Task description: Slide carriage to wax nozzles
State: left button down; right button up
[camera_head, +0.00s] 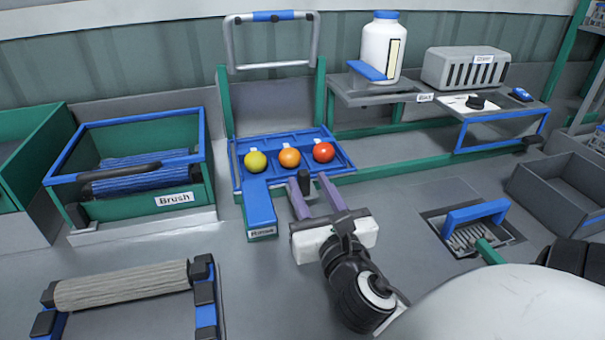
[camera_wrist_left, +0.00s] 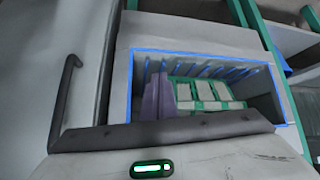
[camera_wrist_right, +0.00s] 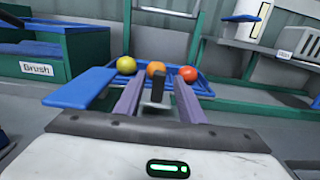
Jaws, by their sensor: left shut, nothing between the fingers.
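My right gripper (camera_head: 312,180) is open, one purple finger on each side of the handle, with gaps visible; the handle shows between the fingers in the right wrist view (camera_wrist_right: 157,88). My left gripper (camera_wrist_left: 158,92) is shut and empty, above a blue-rimmed bin, and is outside the head view. I cannot pick out the wax nozzles with certainty.
A blue block (camera_head: 259,207) with a small label sits in front of the tray. The "Brush" box (camera_head: 178,199) is left. A shelf (camera_head: 378,97) with a white bottle (camera_head: 382,50) and a grey vented box (camera_head: 440,68) stand back right.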

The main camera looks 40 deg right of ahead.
aim_at(305, 178)
jog(key=shift+x, duration=2.2)
grip_shut()
